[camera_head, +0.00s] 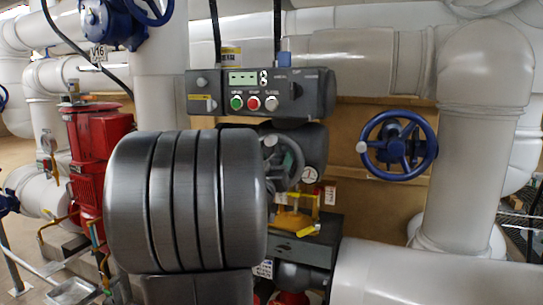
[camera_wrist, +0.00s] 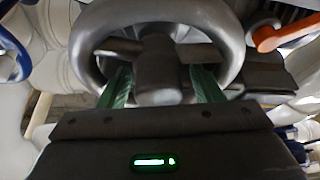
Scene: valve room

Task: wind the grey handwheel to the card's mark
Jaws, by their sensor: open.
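The grey handwheel (camera_head: 297,158) is in the middle of the head view, in front of a dark actuator body, with its left part covered. In the wrist view the grey handwheel (camera_wrist: 232,45) fills the top middle, with its hub and spokes facing me. My gripper (camera_wrist: 162,82) is open. Its two green fingers stand on either side of the hub, close to the spokes, and hold nothing that I can see. I cannot tell whether they touch the wheel. In the head view the gripper cannot be made out. A small red and white tag (camera_head: 329,195) hangs right of the wheel; its marks are unreadable.
A control box (camera_head: 262,92) with coloured buttons stands above the wheel. A small round gauge (camera_head: 309,175) and a yellow bracket (camera_head: 293,222) are close by. A blue handwheel (camera_head: 397,146) and a thick white pipe (camera_head: 466,165) stand right. An orange lever (camera_wrist: 282,33) is near the wheel.

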